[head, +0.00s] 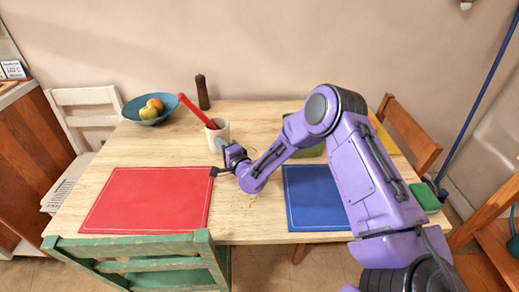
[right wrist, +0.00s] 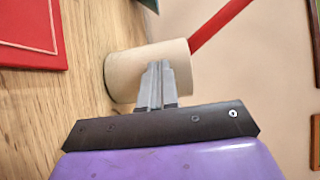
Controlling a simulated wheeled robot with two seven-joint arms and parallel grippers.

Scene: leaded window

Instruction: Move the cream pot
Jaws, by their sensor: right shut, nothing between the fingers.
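The cream pot (head: 219,131) stands upright on the wooden table, left of my right arm, with a long red stick-like thing (head: 196,110) leaning out of it. The pot also shows in the right wrist view (right wrist: 125,74), sideways because the camera is turned. My right gripper (head: 221,145) is at the pot's near side. Its fingers are shut with nothing between them and overlap the pot's wall in the right wrist view (right wrist: 158,84). I cannot tell whether they touch it. My left gripper is not in view.
A teal bowl of fruit (head: 142,115) and a dark pepper mill (head: 202,92) stand at the back left. A red mat (head: 148,200) and a blue mat (head: 315,197) lie in front. A green dish (head: 312,151) is partly hidden behind my arm. Chairs surround the table.

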